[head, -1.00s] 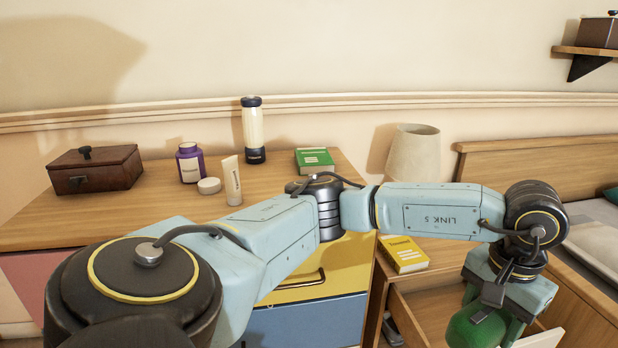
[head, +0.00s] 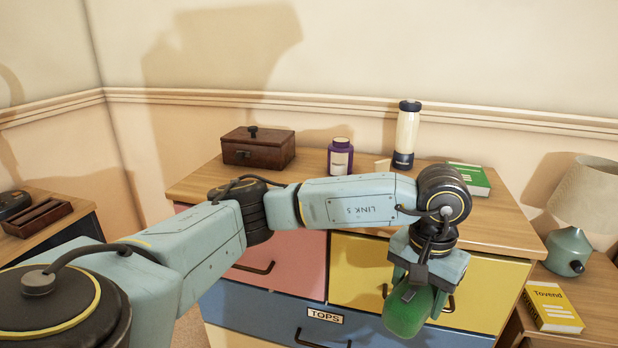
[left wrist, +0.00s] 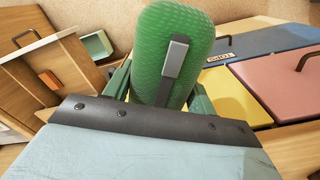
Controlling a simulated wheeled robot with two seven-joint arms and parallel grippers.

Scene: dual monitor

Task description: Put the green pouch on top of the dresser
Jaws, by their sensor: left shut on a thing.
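The green pouch (head: 408,312) hangs from my left gripper (head: 418,280), in front of the dresser's yellow drawer and below the level of its top. In the left wrist view the pouch (left wrist: 172,60) is textured green with a grey tab, held between the green fingers. My left gripper is shut on it. The dresser (head: 490,225) has a wooden top and pink, yellow and blue drawers, one labelled TOPS. My left arm crosses in front of it. My right gripper is not in view.
On the dresser top are a wooden box (head: 258,148), a purple jar (head: 340,157), a cream bottle (head: 406,134) and a green book (head: 468,178). At right, a lamp (head: 584,205) and a yellow book (head: 554,307) stand on a nightstand. Free top shows near the dresser's right front.

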